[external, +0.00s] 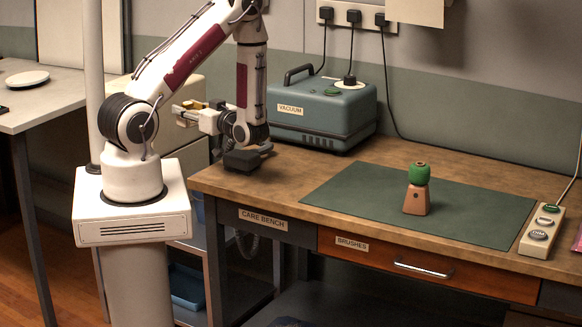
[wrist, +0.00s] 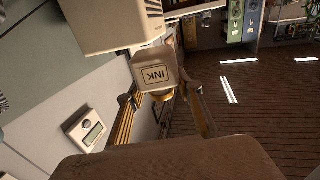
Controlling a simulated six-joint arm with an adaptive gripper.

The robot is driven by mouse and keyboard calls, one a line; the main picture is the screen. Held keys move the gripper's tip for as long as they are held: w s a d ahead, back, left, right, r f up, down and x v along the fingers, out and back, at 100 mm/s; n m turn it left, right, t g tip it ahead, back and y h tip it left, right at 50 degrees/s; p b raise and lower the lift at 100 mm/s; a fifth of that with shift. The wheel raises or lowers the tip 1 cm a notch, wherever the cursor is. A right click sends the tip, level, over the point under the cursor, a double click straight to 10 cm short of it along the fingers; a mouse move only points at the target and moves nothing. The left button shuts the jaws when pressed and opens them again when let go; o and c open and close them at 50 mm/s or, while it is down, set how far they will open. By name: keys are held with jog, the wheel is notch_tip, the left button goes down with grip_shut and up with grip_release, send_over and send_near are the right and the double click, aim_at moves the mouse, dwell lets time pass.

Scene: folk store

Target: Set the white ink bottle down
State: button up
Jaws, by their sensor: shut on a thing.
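The white ink bottle (wrist: 155,72) shows in the wrist view with its INK label appearing upside down and a gold-coloured part at its lower end. My gripper (wrist: 163,94) is shut on it, one finger on each side. In the external view my gripper (external: 188,113) is small, in the air left of the care bench, pointing left. The bottle is hard to make out there among the fingers. No support is clearly seen touching the bottle.
The care bench (external: 270,192) carries a vacuum unit (external: 322,108) and a green mat (external: 345,192) with a green-topped wooden object (external: 417,190). A grey table (external: 60,98) with a white disc (external: 27,78) stands left. A small display device (wrist: 86,129) shows in the wrist view.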

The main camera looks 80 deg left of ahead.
jog(key=s+a+f+n+g+h, duration=0.1)
jog(key=s+a+n+g+h, duration=0.2)
jog(key=s+a, duration=0.35)
jog(key=s+a+n+g+h, duration=0.3)
jog(key=s+g+h, duration=0.1)
jog(key=s, duration=0.6)
jog(key=s+a+f+m+t+y, duration=0.2)
jog(key=a+f+m+t+y, duration=0.25)
jog(key=a+f, duration=0.3)
jog(key=s+a+f+m+t+y, duration=0.2)
jog(key=a+f+m+t+y, duration=0.25)
jog(key=f, duration=0.45)
jog(key=w+d+f+m+t, duration=0.2)
jog(key=f+m+t, duration=0.1)
jog(key=f+t, duration=0.4)
jog(key=w+d+f+m+t, duration=0.1)
jog(key=w+f+m+t, duration=0.2)
jog(key=f, duration=0.6)
jog(key=w+d+f+m+t+h, duration=0.2)
jog(key=d+t, duration=0.3)
jog(key=d, duration=0.4)
jog(key=w+d+f+m+t+h, duration=0.2)
jog(key=w+d+m+t, duration=0.2)
jog(key=d, duration=0.6)
jog(key=shift+w+d+f+t, duration=0.15)
jog(key=shift+w+f+t, duration=0.25)
jog(key=shift+w, duration=0.15)
